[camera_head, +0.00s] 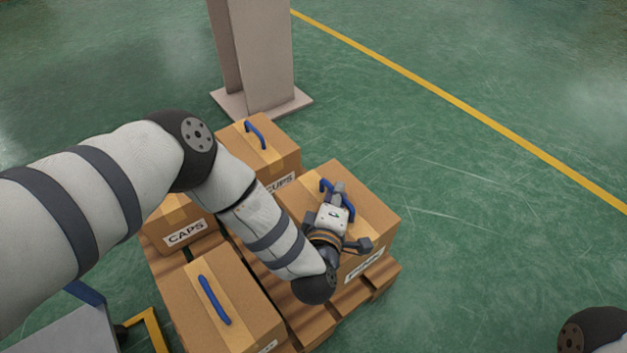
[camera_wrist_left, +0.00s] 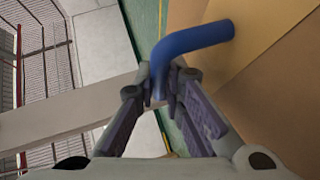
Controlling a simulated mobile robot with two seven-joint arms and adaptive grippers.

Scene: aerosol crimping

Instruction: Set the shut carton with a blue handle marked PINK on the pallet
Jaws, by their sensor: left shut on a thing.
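The shut carton (camera_head: 378,218) has tan tape and a blue handle (camera_head: 324,185). Its front label is partly covered by my left gripper, so the word is hard to read. My left gripper (camera_head: 338,188) is shut on the handle from above. In the left wrist view the handle (camera_wrist_left: 198,39) runs between the fingers (camera_wrist_left: 160,92), with the carton top (camera_wrist_left: 275,75) at the right. The carton is upright over the right corner of the wooden pallet (camera_head: 381,279); whether its base touches the boards cannot be told. My right gripper is out of view.
Other blue-handled cartons stand on the pallet: one marked CUPS (camera_head: 228,134) behind, one marked CAPS (camera_head: 172,212) at left, partly behind my arm, and one in front (camera_head: 243,312). A beige post (camera_head: 265,60) stands behind. Green floor is clear at right.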

